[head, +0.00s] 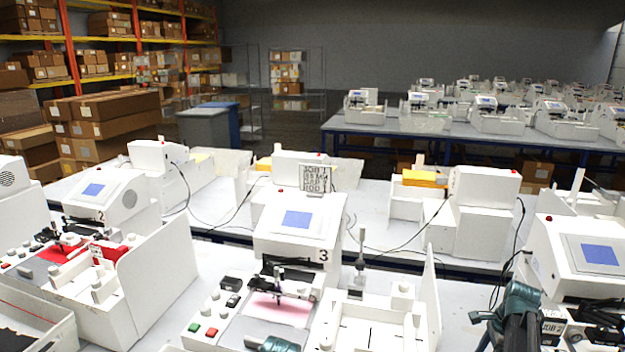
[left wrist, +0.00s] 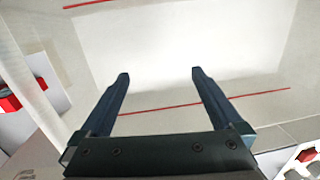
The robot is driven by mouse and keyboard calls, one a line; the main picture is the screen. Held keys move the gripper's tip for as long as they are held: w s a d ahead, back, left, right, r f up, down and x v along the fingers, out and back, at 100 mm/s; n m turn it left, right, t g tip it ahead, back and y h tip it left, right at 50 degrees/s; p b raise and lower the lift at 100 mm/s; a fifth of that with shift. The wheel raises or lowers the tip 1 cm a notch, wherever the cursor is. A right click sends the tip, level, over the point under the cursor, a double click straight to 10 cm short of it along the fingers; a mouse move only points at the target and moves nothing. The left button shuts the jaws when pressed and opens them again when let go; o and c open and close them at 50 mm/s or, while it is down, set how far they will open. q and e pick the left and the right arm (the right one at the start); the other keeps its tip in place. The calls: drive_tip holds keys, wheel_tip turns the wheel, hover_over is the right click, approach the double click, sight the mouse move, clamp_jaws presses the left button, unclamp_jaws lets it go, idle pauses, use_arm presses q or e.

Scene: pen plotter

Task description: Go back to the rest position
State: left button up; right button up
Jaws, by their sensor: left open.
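My left gripper (left wrist: 160,73) shows in the left wrist view with its two dark fingers spread apart and nothing between them. Below it is a pale surface (left wrist: 180,45) with thin red lines; I cannot tell how far below. In the head view a teal and black part of my right arm stands at the lower right, beside the right-hand plotter (head: 590,255). Its fingertips cannot be made out. A small teal part also shows at the bottom middle, in front of plotter 3 (head: 298,240).
Plotter 2 (head: 108,200) stands at the left with a white side panel. A white tray (head: 55,318) with a red line is at the lower left. More white machines stand on the bench behind. Shelves and boxes (head: 110,105) are far back left.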

use_arm(q)
wheel_tip(320, 180, up, 5)
drive_tip(key=p, duration=0.4)
use_arm(e)
wheel_tip(320, 180, up, 5)
use_arm(q)
wheel_tip(320, 180, down, 13)
drive_tip(key=b, duration=1.3)
use_arm(e)
drive_tip(key=f, duration=0.8)
drive_tip(key=a+f, duration=0.1)
drive_tip(key=f, duration=0.4)
drive_tip(key=shift+w, duration=0.15)
wheel_tip(320, 180, up, 10)
drive_tip(key=p, duration=1)
use_arm(q)
wheel_tip(320, 180, up, 11)
drive_tip(key=p, duration=0.1)
use_arm(e)
drive_tip(key=shift+r, duration=0.5)
use_arm(q)
drive_tip(key=shift+s, duration=0.15)
use_arm(e)
drive_tip(key=shift+a, duration=0.1)
